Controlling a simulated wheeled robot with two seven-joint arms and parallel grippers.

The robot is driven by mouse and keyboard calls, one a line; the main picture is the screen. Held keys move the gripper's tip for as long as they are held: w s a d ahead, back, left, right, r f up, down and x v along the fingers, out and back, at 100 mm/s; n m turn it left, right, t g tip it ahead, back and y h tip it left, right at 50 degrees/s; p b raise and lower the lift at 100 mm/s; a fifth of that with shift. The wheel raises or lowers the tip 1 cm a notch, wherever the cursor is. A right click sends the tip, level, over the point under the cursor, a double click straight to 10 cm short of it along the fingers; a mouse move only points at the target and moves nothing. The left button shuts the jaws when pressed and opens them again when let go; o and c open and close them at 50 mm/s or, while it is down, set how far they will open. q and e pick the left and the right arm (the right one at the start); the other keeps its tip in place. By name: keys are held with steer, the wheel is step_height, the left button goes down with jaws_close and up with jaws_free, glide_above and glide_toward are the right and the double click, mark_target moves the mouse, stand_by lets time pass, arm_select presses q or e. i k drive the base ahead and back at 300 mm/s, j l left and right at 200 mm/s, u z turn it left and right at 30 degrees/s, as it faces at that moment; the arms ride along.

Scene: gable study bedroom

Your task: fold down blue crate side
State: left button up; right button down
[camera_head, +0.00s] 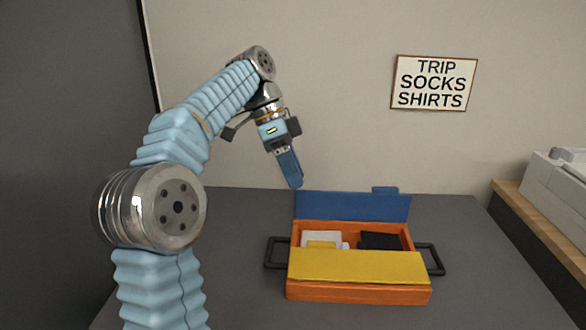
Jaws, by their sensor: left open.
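An orange crate (358,293) with dark side handles stands on the grey table. Its blue side (352,206) stands up along the far edge, with a small tab on top towards the right. A yellow panel (358,267) lies over the near part of the crate. Between them the crate is open and shows white, yellow and black items inside. My left gripper (296,184) points down just above the left end of the blue side. It is open; its fingers overlap in this view, and I cannot tell whether they touch the blue side. My right gripper is not in view.
The grey table top (234,220) is clear around the crate. A sign (433,83) reading "TRIP SOCKS SHIRTS" hangs on the wall behind. At the right, a white object (560,178) stands on a wooden-topped surface (530,205). A dark panel fills the left.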

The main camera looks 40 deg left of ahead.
mark_target(386, 204)
steer(key=k, duration=1.5)
